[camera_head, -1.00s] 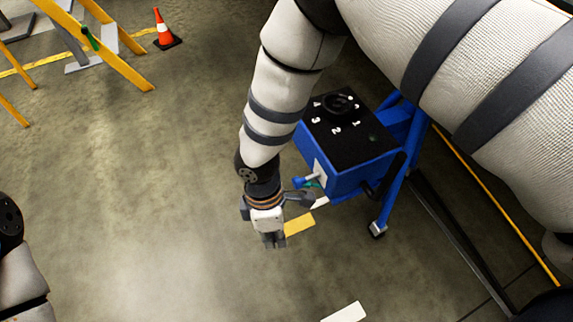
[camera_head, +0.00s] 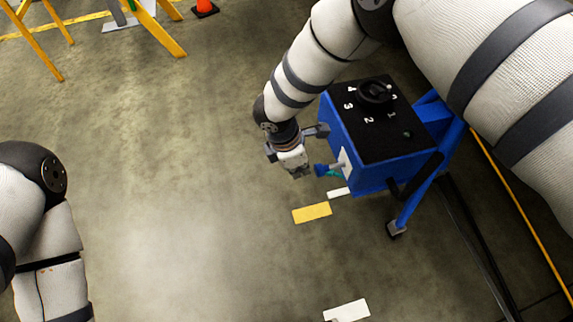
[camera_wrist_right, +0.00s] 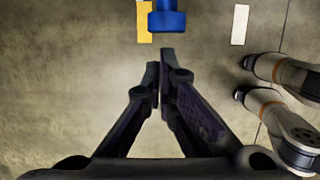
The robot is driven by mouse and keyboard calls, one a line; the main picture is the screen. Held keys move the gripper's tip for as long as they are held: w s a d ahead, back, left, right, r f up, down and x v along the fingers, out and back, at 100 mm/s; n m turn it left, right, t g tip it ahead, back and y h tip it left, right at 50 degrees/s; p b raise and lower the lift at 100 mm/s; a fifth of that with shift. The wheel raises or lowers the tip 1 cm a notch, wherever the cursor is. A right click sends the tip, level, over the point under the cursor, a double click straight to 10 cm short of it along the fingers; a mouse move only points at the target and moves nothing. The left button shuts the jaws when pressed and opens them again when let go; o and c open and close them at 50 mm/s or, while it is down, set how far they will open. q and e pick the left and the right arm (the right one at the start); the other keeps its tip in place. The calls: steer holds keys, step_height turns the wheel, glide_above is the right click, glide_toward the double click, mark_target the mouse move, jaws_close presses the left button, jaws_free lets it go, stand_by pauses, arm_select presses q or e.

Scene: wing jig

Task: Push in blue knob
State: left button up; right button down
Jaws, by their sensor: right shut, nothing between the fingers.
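The blue knob (camera_head: 321,170) sticks out of a pale plate on the left side of a blue box (camera_head: 374,175) with a black top. The knob also shows at the top middle of the right wrist view (camera_wrist_right: 167,20). My right gripper (camera_head: 297,174) is just left of the knob, apart from it in the head view. In the right wrist view its fingertips (camera_wrist_right: 160,62) are together with nothing between them, just below the knob in the picture. My left arm is at the lower left of the head view, but its gripper is out of frame.
The box's top has a black dial (camera_head: 374,92) with numbers around it. A blue stand leg (camera_head: 415,198) is at its right. Yellow (camera_head: 312,212) and white (camera_head: 347,311) floor marks lie nearby. The floor at left is clear.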

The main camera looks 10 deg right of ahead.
mark_target(319, 165)
steer(key=shift+d, duration=0.35)
steer(key=shift+d+p, duration=0.3)
steer(key=shift+d, duration=1.65)
